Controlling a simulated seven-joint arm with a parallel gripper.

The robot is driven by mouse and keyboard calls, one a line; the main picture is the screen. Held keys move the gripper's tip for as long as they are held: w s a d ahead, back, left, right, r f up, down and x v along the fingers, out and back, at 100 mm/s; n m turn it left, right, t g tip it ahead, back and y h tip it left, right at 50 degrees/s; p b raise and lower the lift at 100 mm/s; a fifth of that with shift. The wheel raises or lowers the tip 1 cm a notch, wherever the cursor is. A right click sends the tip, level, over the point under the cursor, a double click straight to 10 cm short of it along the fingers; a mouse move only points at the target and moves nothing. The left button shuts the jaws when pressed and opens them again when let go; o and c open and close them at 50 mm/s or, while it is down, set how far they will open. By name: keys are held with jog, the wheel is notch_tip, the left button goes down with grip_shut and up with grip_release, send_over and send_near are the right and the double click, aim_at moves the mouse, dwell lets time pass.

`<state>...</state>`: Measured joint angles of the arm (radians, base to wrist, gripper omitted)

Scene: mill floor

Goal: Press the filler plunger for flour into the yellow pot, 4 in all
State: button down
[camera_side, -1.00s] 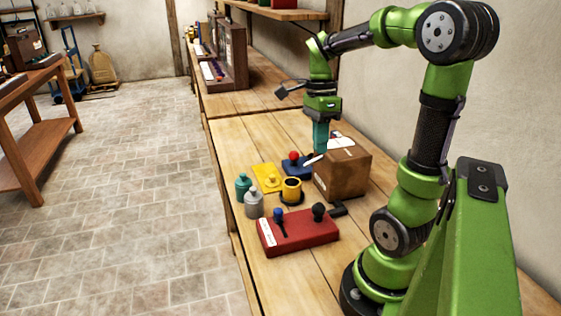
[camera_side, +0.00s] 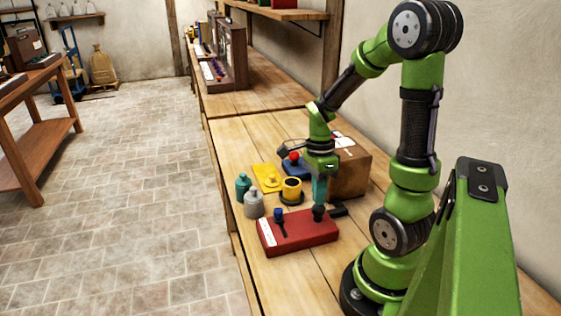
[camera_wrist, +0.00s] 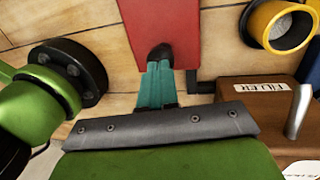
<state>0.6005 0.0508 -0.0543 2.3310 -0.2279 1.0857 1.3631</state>
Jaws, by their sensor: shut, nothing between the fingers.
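My gripper (camera_side: 319,203) is shut and points down over the right end of a red block (camera_side: 290,240). Its teal fingertips are at the black knob (camera_side: 318,215) on that block; whether they touch it I cannot tell. In the wrist view the fingertips (camera_wrist: 160,68) meet the edge of the dark knob (camera_wrist: 160,51). The yellow pot (camera_side: 291,185) stands upright on a dark ring behind the block. It also shows in the wrist view (camera_wrist: 262,20); its contents are unclear. A brown box (camera_side: 352,175) is at the right, with a "FILLER" label (camera_wrist: 263,87) and a metal spout (camera_wrist: 301,108).
A blue-knobbed lever (camera_side: 279,215) is on the red block's left. Teal (camera_side: 243,185) and grey (camera_side: 254,203) bottles stand left of the pot. A yellow plate (camera_side: 266,176) and a red knob (camera_side: 294,156) on a blue base are behind. The front bench boards are clear.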

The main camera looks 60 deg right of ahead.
jog(key=shift+f, duration=1.1)
jog(key=shift+s+a, duration=0.1)
notch_tip(320, 180, up, 14)
jog(key=w+d, duration=0.1)
jog(key=d, duration=0.1)
jog(key=shift+w+d+r, duration=0.15)
jog(key=shift+w, duration=0.25)
dwell(1.8)
